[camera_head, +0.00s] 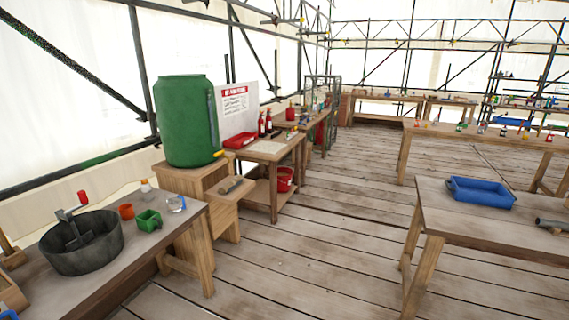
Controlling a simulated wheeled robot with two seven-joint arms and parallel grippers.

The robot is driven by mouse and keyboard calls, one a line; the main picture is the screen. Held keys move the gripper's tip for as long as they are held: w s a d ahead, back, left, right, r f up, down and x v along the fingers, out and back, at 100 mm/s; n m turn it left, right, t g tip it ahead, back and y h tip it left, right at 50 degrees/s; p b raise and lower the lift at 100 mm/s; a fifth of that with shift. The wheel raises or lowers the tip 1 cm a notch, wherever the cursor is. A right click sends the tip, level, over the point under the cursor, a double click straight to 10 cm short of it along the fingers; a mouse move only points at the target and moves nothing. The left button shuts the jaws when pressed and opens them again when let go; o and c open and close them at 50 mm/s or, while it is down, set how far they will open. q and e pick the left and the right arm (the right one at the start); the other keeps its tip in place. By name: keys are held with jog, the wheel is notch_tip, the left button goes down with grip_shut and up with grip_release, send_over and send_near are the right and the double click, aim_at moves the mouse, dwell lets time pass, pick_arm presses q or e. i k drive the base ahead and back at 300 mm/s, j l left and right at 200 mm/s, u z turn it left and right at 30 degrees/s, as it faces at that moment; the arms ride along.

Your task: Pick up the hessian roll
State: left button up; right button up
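I cannot make out a hessian roll anywhere in the head view. A dark grey cylindrical piece (551,223) lies at the right edge of the near right table (480,238), cut off by the frame; I cannot tell what it is. Neither of my grippers shows in this view.
The near left bench (150,262) holds a dark round tub (82,243), a green container (149,220) and an orange cup (126,211). A green barrel (185,120) stands behind. A blue tray (482,192) sits on the right table. The plank floor (310,245) between is clear.

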aim_at(233, 183)
jog(key=i, duration=0.8)
jog(key=i+l+u, duration=0.1)
jog(key=i, duration=0.65)
jog(key=i+l, duration=0.1)
jog(key=i, duration=0.7)
